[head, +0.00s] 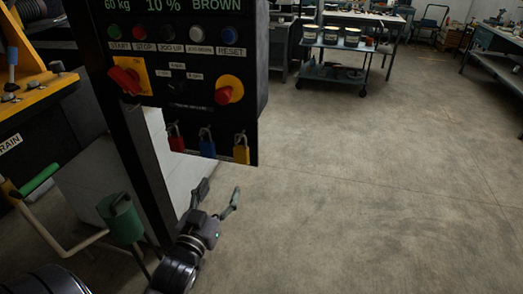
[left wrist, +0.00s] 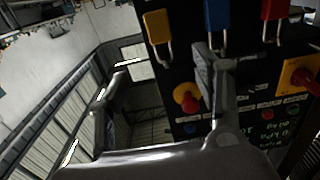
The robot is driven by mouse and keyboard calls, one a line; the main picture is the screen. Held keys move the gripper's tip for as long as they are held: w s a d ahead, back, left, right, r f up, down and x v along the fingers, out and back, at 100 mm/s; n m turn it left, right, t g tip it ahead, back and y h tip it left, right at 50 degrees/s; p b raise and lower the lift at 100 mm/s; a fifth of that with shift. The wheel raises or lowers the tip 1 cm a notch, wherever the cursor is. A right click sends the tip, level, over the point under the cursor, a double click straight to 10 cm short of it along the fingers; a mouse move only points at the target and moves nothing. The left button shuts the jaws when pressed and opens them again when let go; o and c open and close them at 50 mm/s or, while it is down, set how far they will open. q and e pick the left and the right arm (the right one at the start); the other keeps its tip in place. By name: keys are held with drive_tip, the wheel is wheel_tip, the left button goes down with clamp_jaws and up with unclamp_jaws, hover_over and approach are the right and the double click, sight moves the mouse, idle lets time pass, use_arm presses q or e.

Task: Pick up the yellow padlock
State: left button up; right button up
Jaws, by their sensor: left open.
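The yellow padlock (head: 241,156) hangs by its shackle at the lower right corner of the dark control panel. In the left wrist view, which shows the panel upside down, the yellow padlock (left wrist: 157,25) is at the top middle. My left gripper (head: 218,192) is open and empty, below the padlock in the head view and apart from it. In the left wrist view, its two fingers (left wrist: 155,75) are spread, one partly covering the panel. My right gripper is in neither view.
A blue padlock (head: 207,146) and a red padlock (head: 176,138) hang in the same row, left of the yellow one. A red knob (head: 222,97) sticks out above. A green funnel-like can (head: 121,218) stands at lower left. The floor (head: 380,200) to the right is clear.

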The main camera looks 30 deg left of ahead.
use_arm(q)
drive_tip(key=p, duration=0.2)
approach(240, 153)
drive_tip(key=p+x, duration=0.1)
drive_tip(key=x, duration=0.4)
drive_tip(key=shift+a, duration=0.15)
drive_tip(key=shift+w+a+f, duration=0.15)
drive_tip(key=shift+w, duration=0.3)
drive_tip(key=shift+w+p, duration=0.35)
drive_tip(key=shift+p, duration=0.05)
drive_tip(key=p+x, duration=0.1)
drive_tip(key=x, duration=0.2)
drive_tip(key=shift+w, duration=0.25)
drive_tip(key=shift+w+a, duration=0.15)
drive_tip(key=shift+w, duration=0.35)
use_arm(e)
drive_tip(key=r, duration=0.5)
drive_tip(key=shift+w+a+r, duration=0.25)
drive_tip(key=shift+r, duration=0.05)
use_arm(q)
drive_tip(key=shift+s, duration=0.1)
drive_tip(key=shift+c, duration=0.5)
